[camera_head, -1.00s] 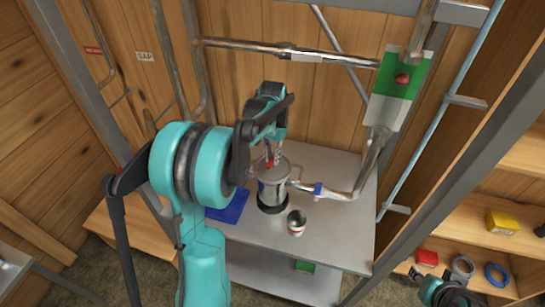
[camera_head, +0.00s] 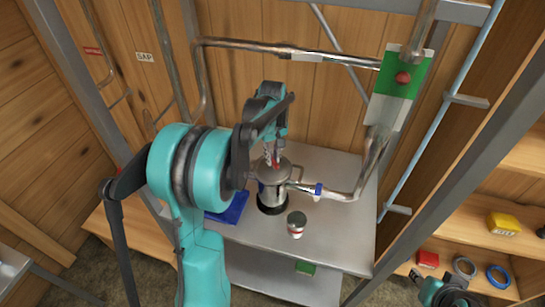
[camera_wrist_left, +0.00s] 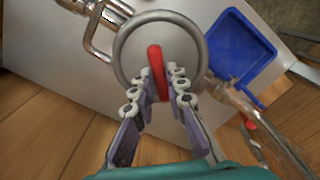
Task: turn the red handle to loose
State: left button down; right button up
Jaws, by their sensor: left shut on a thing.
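The red handle (camera_wrist_left: 156,60) is a short red bar on the round lid of a steel pot (camera_head: 270,188) on the metal table. It also shows small on top of the pot in the head view (camera_head: 277,163). My left gripper (camera_wrist_left: 158,84) comes down from above, its fingers shut on the red handle from both sides. In the head view the left gripper (camera_head: 271,156) partly hides the handle. My right gripper (camera_head: 452,294) is only partly seen at the bottom right, and its jaws cannot be made out.
A blue tray (camera_head: 228,210) lies left of the pot. A small can (camera_head: 296,223) stands in front of it. A green panel (camera_head: 414,75) hangs at the upper right. Shelves stand far right.

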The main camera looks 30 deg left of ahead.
aim_at(273, 159)
pick_arm(q)
jog(key=n, duration=0.5)
jog(key=shift+n, duration=0.4)
dwell(0.3)
jog(key=c, duration=1.5)
grip_release()
jog(key=shift+c, duration=0.2)
notch_tip(273, 159, up, 12)
